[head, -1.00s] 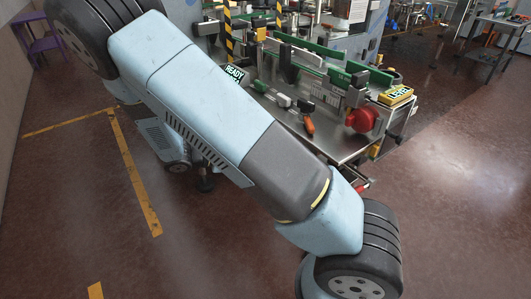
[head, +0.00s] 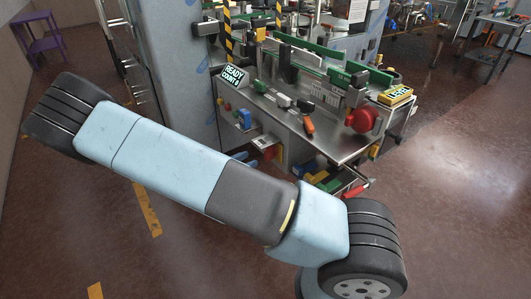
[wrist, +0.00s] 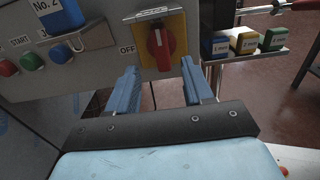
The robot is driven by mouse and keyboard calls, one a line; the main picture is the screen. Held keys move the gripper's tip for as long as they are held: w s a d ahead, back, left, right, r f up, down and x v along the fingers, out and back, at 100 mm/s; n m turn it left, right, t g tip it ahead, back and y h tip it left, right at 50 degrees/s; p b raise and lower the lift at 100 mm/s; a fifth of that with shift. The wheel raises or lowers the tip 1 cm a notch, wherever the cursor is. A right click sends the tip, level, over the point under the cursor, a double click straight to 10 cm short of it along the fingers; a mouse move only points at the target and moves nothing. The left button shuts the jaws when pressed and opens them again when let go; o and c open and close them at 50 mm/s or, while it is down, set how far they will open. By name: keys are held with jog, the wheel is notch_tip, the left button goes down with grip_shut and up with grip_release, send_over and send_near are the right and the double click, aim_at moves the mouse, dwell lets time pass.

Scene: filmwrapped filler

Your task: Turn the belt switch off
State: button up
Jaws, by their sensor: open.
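A red rotary switch (wrist: 166,47) on a yellow plate (wrist: 178,24) sits on a grey panel in the wrist view. Its knob stands roughly upright, with a pale mark on it. My gripper (wrist: 160,88) is open and empty. Its two blue fingers point at the panel, one to each side of the knob and a little below it in the picture. No contact shows. In the head view my arm hides most of the gripper.
Left of the switch are a green START button (wrist: 7,68), a red button (wrist: 31,61) and a blue No. 2 block (wrist: 59,14). To its right a shelf holds blue (wrist: 216,46), yellow (wrist: 245,42) and green (wrist: 273,39) blocks. A red handwheel (head: 362,120) projects from the bench.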

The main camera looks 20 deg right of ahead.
aim_at(265, 152)
jog(key=x, duration=0.8)
jog(key=shift+d, duration=0.15)
jog(key=c, duration=0.9)
jog(key=shift+d, duration=0.1)
grip_shut()
